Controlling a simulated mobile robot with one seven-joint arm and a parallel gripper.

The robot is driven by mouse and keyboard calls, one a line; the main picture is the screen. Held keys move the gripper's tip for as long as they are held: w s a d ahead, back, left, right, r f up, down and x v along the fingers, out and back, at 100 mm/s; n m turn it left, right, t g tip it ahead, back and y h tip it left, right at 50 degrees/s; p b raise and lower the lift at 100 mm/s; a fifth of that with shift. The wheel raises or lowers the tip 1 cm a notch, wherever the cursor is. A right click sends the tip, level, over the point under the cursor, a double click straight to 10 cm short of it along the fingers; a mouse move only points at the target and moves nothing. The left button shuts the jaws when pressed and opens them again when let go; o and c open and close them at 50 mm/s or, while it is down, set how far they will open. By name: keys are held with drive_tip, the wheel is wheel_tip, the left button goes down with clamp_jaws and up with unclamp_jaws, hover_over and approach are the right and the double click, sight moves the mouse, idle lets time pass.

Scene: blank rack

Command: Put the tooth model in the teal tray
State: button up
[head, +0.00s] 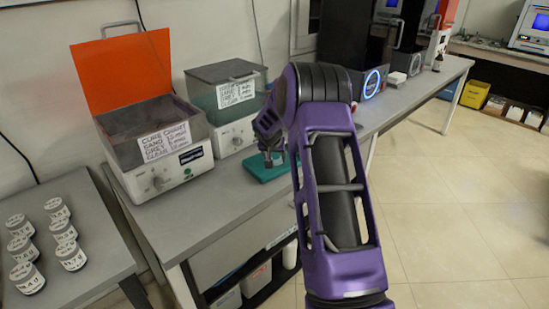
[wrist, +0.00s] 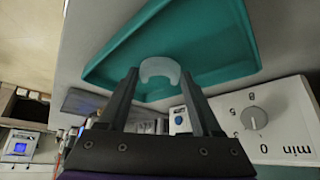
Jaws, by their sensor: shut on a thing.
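The teal tray (head: 258,172) lies on the grey bench in front of the lidded bath boxes. In the wrist view the tray (wrist: 215,38) fills the upper middle. The tooth model (wrist: 160,68) is a pale, whitish arch between my fingertips. My gripper (wrist: 160,76) is shut on it, with the fingers spread to its width. In the head view my gripper (head: 273,158) points down over the tray, and the tooth model cannot be made out there. Whether the model touches the tray floor is unclear.
A box with a raised orange lid (head: 155,140) and a teal-tinted lidded box (head: 228,105) stand behind the tray. Several white-lidded jars (head: 62,230) stand on the left table. Dark machines (head: 365,60) stand farther along the bench.

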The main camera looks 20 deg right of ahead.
drive_tip(key=shift+f, duration=0.15)
drive_tip(key=o, duration=1.4)
drive_tip(key=shift+o, duration=0.2)
drive_tip(key=shift+r, duration=0.3)
drive_tip(key=p+v, duration=0.1)
drive_tip(key=v, duration=1)
drive_tip(key=shift+s+r, duration=0.2)
drive_tip(key=shift+r, duration=0.1)
drive_tip(key=shift+a, duration=0.15)
